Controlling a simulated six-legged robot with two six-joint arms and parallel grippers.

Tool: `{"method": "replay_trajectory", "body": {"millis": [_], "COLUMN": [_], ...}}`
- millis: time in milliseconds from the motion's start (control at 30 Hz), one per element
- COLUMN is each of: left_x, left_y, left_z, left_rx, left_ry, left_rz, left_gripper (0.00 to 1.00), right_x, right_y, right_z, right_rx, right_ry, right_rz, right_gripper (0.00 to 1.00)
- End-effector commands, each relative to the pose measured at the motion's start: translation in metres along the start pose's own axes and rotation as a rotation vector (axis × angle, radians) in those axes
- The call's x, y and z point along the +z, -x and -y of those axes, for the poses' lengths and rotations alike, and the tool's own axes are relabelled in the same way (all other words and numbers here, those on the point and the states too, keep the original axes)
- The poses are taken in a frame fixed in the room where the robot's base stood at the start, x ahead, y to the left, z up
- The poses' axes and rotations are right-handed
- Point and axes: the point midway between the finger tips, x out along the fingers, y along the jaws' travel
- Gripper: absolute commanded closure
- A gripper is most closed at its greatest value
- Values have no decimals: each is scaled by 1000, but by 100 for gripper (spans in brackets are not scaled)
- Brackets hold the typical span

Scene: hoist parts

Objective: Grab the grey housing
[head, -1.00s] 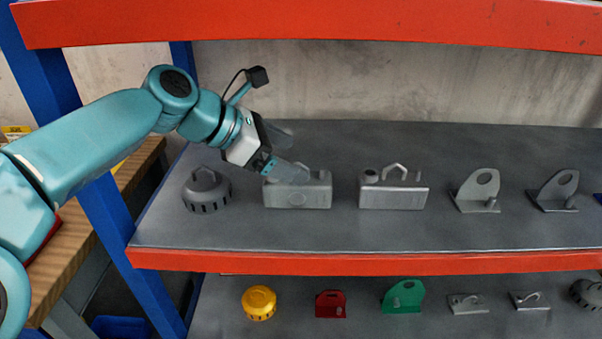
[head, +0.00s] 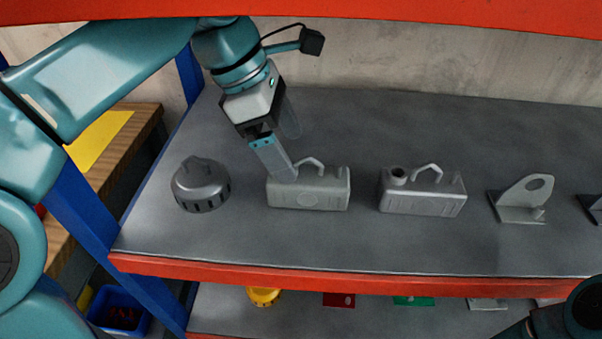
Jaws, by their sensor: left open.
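Several grey parts stand in a row on the upper shelf. The leftmost is a round, domed grey housing (head: 201,186) with slots round its lower edge. To its right is a box-shaped grey part with a handle (head: 325,190), and then a similar box-shaped part with a round port (head: 430,196). I cannot tell for sure which one the task calls the housing. My left gripper (head: 284,152) is open, pointing down at the first box-shaped part. Its front finger overlaps that part's top left; the other finger is behind. Contact cannot be told.
A grey bracket (head: 523,200) stands further right. The orange upper beam (head: 400,12) hangs above, and the orange front edge (head: 350,283) bounds the shelf. A blue post (head: 80,210) is at left. The lower shelf holds a yellow part (head: 264,296) and others, partly hidden.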

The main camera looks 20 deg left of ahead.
Motion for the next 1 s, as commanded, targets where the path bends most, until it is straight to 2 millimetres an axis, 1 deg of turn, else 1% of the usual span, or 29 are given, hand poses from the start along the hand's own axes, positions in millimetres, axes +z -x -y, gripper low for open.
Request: {"method": "replay_trajectory", "body": {"millis": [67, 233, 367, 500, 600, 667, 833, 867, 900, 967, 1000], "left_x": [0, 0, 1, 1, 1, 1, 2, 2, 1, 1, 1], "left_y": [-4, -24, -37, -61, -75, -78, -76, -76, -76, -76, -76], "left_z": [3, 7, 8, 7, 7, 6, 5, 4, 4, 4, 3], "left_rx": [-6, -10, -9, -10, -9, -7, -6, -6, -6, -6, -5], "left_ry": [-7, -12, -12, -12, -10, -10, -8, -8, -8, -8, -8], "left_rz": [-13, -18, -17, -17, -16, -15, -15, -15, -15, -15, -15], "left_gripper": [11, 11, 11, 11, 11, 11, 11, 14, 27, 46, 59], "right_x": [0, 0, 0, -1, -1, -1, -1, -1, -1, -1, -1], "right_y": [-2, -11, -16, -28, -33, -33, -32, -32, -32, -32, -32], "right_z": [-1, -4, -6, -10, -12, -12, -11, -11, -11, -11, -11], "right_rx": [0, 0, 0, 0, 0, 0, 0, 0, 0, 0, 0], "right_ry": [0, 0, 0, 0, 0, 0, 0, 0, 0, 0, 0], "right_rz": [0, 0, 0, 0, 0, 0, 0, 0, 0, 0, 0], "right_gripper": [57, 57, 57, 57, 57, 57, 57, 57, 57, 57, 57]}}
